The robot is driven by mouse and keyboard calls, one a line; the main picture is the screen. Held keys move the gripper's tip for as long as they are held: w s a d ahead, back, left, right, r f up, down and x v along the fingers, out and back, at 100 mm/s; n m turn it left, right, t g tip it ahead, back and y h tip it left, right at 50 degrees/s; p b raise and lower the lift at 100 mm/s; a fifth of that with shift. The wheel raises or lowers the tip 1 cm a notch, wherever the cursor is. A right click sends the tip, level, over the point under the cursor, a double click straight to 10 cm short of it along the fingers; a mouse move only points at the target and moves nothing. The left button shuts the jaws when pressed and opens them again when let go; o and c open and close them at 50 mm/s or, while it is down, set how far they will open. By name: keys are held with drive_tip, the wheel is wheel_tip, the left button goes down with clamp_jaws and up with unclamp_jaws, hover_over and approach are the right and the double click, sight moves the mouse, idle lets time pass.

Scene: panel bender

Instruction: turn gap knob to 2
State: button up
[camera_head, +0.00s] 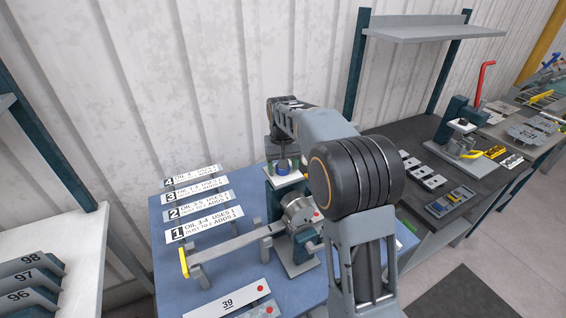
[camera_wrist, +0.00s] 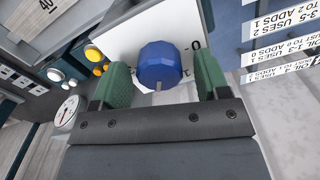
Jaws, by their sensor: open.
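The blue gap knob (camera_wrist: 158,65) sits on a white dial plate (camera_wrist: 118,32) in the wrist view. A pale pointer mark shows at its lower edge. My gripper (camera_wrist: 162,80) is open, with a green finger on each side of the knob and gaps showing between. Contact is not visible.
A round metal part (camera_head: 298,210) and a long bar with a yellow end (camera_head: 184,262) are on the bench. Numbered label strips (camera_head: 205,212) stand at the back left. The wrist view shows a dial gauge (camera_wrist: 66,112) and yellow buttons (camera_wrist: 94,54) to the left.

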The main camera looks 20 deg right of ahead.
wheel_tip(320, 180, up, 14)
idle(0.6)
drive_tip(key=shift+w+f, duration=0.1)
